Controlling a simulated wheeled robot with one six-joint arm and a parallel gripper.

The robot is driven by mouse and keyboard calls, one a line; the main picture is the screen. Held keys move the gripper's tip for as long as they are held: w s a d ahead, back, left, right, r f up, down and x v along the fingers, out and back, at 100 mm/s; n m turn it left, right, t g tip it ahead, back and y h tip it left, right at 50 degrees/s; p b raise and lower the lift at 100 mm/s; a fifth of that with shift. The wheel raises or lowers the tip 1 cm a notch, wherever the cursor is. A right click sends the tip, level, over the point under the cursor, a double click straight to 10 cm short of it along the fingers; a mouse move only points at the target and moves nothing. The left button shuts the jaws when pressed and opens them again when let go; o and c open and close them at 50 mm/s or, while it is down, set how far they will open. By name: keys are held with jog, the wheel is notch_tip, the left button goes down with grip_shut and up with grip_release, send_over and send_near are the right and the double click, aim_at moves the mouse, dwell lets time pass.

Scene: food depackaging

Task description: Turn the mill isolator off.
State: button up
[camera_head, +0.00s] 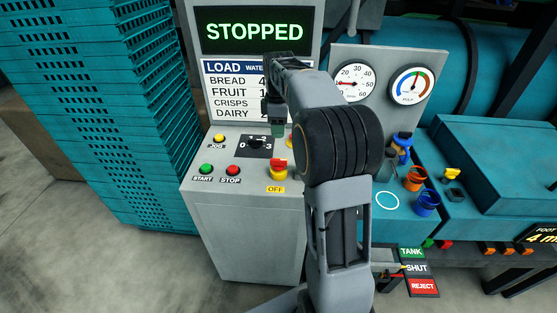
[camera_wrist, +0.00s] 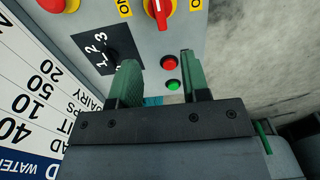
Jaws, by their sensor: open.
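The mill isolator (camera_head: 278,166) is a red rotary handle on a yellow plate at the right of the grey sloped panel, with a yellow OFF label below it. In the wrist view the red handle (camera_wrist: 160,12) is cut by the top edge. Its white mark points toward the red button, between two yellow labels that are partly cut off. My gripper (camera_head: 277,130) is open and empty above the panel, near the numbered selector and apart from the isolator. Its two green fingers (camera_wrist: 159,62) show in the wrist view, with the handle beyond them.
The panel also holds a black selector (camera_head: 254,145), a yellow JOG button (camera_head: 219,138), green START (camera_head: 206,169) and red STOP (camera_head: 233,170). The display (camera_head: 254,29) reads STOPPED. Teal crates (camera_head: 105,100) stand at left.

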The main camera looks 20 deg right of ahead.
aim_at(278, 160)
notch_tip(278, 160, down, 13)
jog(key=shift+f+p, duration=0.1)
jog(key=shift+p, duration=0.45)
grip_shut()
dwell(0.3)
